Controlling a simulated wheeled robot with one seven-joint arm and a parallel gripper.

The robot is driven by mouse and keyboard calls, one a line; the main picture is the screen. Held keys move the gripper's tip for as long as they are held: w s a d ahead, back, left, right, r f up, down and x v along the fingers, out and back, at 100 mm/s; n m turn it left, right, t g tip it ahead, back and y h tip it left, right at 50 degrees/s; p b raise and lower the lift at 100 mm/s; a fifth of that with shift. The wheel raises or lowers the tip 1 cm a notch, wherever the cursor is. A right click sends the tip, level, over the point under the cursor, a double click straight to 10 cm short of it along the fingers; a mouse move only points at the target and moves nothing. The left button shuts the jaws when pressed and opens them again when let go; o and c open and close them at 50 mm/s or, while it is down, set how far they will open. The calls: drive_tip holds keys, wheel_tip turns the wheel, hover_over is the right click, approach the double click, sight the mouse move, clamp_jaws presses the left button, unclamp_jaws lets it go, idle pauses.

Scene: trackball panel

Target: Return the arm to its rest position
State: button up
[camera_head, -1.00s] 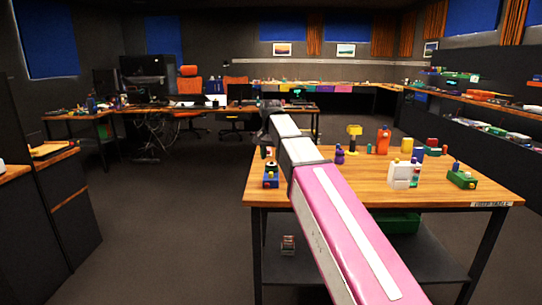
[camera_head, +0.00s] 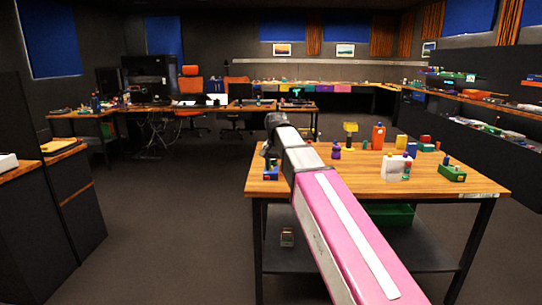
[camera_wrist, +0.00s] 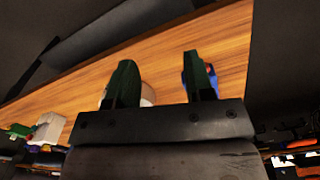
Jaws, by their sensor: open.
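My arm, pink and white, stretches over the left part of the wooden table (camera_head: 330,183) in the head view. Its far end is at the table's back left, and the fingers are hard to make out there. In the wrist view my gripper (camera_wrist: 160,82) shows two dark fingers set well apart with nothing held between them. A blue block-like thing (camera_head: 271,173) sits on the table just below the arm's end. A blue and red thing (camera_wrist: 211,76) shows behind the right finger in the wrist view, and a pale round thing (camera_wrist: 147,94) shows beside the left finger.
On the table stand a purple figure (camera_head: 336,151), a yellow-topped item (camera_head: 350,130), an orange bottle (camera_head: 378,137), a white block (camera_head: 394,168) and a green block (camera_head: 452,173). A green bin (camera_head: 390,214) is under the table. Open floor lies to the left.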

drive_tip(key=s+d+f+n, duration=0.1)
drive_tip(key=s+d+f, duration=0.4)
drive_tip(key=f, duration=0.6)
drive_tip(key=s+d+f+n, duration=0.1)
drive_tip(key=s+d+f, duration=0.5)
drive_tip(key=f, duration=0.5)
drive_tip(key=s+d+f+n, duration=0.1)
drive_tip(key=s+d+f, duration=0.5)
drive_tip(key=f, duration=0.5)
drive_tip(key=shift+s+f, duration=0.4)
drive_tip(key=shift+s, duration=0.15)
